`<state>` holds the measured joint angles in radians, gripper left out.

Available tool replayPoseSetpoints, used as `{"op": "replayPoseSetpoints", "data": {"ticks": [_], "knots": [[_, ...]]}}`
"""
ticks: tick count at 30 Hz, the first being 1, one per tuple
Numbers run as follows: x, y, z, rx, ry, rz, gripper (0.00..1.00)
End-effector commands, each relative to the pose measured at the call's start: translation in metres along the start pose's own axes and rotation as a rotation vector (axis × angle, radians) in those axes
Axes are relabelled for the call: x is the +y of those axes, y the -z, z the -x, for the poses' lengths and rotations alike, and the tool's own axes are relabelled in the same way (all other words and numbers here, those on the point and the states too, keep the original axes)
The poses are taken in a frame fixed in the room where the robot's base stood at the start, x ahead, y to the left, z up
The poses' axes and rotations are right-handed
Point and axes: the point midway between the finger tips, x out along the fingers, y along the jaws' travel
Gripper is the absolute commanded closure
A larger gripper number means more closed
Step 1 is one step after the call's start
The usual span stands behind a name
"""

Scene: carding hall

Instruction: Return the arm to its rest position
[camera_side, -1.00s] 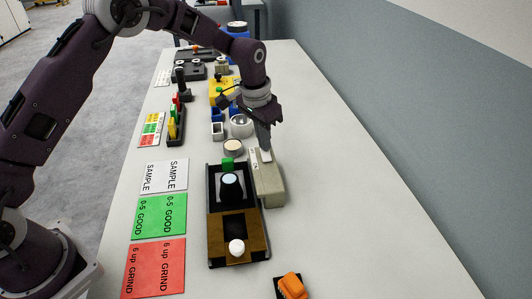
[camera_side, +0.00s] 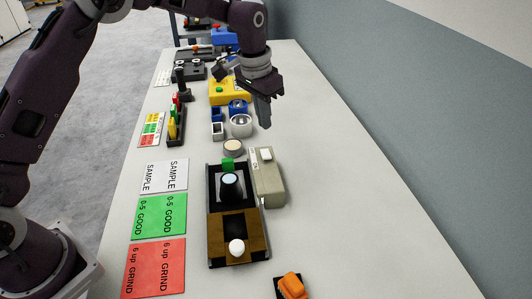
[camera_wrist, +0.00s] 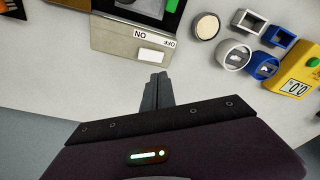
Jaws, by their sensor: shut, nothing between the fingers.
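My gripper (camera_side: 263,122) is shut and empty, pointing down above the table to the right of the small cups. In the wrist view my gripper (camera_wrist: 158,77) shows its two fingers together near the beige switch box. That switch box (camera_side: 268,180), with a white rocker and an ON/OFF label, stands against the right side of the black tray device (camera_side: 214,205). It also shows in the wrist view (camera_wrist: 120,38), apart from the fingertips. My arm reaches in from the left, with its upper part cut off by the top of the side view.
Left of the tray lie SAMPLE (camera_side: 164,177), green (camera_side: 160,216) and red (camera_side: 154,268) cards. A round disc (camera_side: 233,147), cups (camera_side: 241,125) and a yellow scale (camera_wrist: 301,75) stand behind the box. An orange object (camera_side: 292,286) lies in front. The table's right side is clear.

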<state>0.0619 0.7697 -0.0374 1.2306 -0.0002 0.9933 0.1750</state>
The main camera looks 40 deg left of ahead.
Motion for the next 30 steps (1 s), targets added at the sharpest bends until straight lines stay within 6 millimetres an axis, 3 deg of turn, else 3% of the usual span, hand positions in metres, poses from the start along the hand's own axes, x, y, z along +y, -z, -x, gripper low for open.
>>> {"op": "replayPoseSetpoints", "data": {"ticks": [7,8,11,14,15,19,21,24,27,30], "knots": [[0.0,-0.001,0.002,0.001,0.001,0.001,1.0],[0.0,-0.002,0.007,0.005,0.002,0.002,1.0],[0.0,-0.019,0.048,0.036,0.014,0.02,1.0],[0.004,-0.062,0.111,0.09,0.033,0.056,1.0],[0.006,-0.085,0.134,0.113,0.041,0.072,1.0],[0.018,-0.172,0.188,0.192,0.063,0.132,1.0],[0.025,-0.222,0.2,0.234,0.072,0.165,1.0],[0.036,-0.283,0.2,0.284,0.079,0.205,1.0],[0.044,-0.322,0.19,0.32,0.082,0.233,1.0],[0.048,-0.341,0.181,0.336,0.083,0.247,1.0]]}}
